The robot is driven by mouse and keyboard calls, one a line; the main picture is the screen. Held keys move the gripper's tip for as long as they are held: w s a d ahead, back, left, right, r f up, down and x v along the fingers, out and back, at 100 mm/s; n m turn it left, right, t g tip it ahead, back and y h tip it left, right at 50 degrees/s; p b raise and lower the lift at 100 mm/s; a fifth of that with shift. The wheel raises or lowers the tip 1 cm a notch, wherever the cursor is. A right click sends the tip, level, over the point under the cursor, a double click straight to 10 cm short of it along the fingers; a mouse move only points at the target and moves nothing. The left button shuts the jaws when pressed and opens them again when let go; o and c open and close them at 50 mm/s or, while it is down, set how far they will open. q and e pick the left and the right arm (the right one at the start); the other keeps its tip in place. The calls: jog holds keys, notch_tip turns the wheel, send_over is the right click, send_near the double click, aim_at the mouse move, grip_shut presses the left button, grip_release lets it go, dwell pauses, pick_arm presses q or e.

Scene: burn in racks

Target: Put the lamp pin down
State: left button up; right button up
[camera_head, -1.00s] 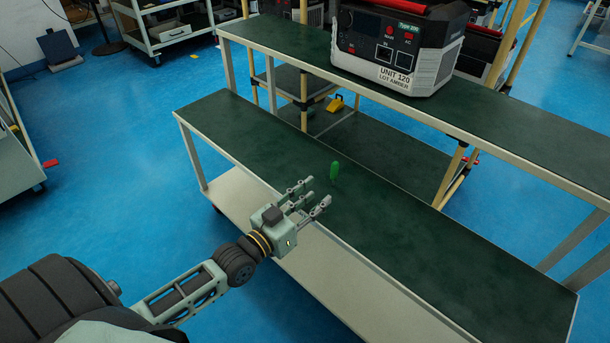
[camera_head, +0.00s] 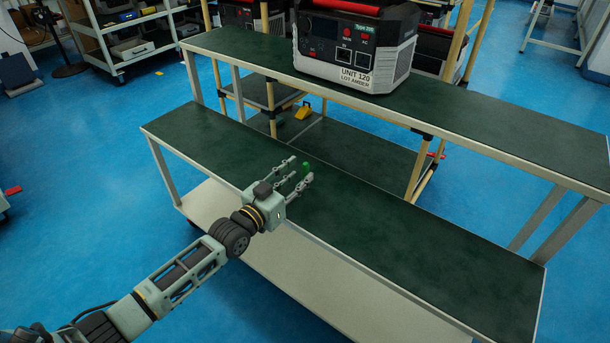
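The green lamp pin (camera_head: 306,166) stands upright on the dark green top of the lower bench (camera_head: 400,243). My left gripper (camera_head: 302,169) reaches over the bench from the left, low near its surface. Its fingers are apart, with the pin at the gap between their tips. I cannot tell whether either finger touches the pin, and its lower part is partly hidden. My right gripper is not in view.
A power unit labelled UNIT 120 (camera_head: 351,48) stands on the raised shelf (camera_head: 475,112) behind the bench. A yellow object (camera_head: 303,111) lies on a lower surface behind. The bench top right of the gripper is clear.

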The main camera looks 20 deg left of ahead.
pick_arm(q)
jog(key=shift+x, duration=1.1)
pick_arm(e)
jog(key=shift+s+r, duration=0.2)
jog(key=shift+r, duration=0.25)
pick_arm(q)
jog(key=shift+s, duration=0.1)
grip_shut()
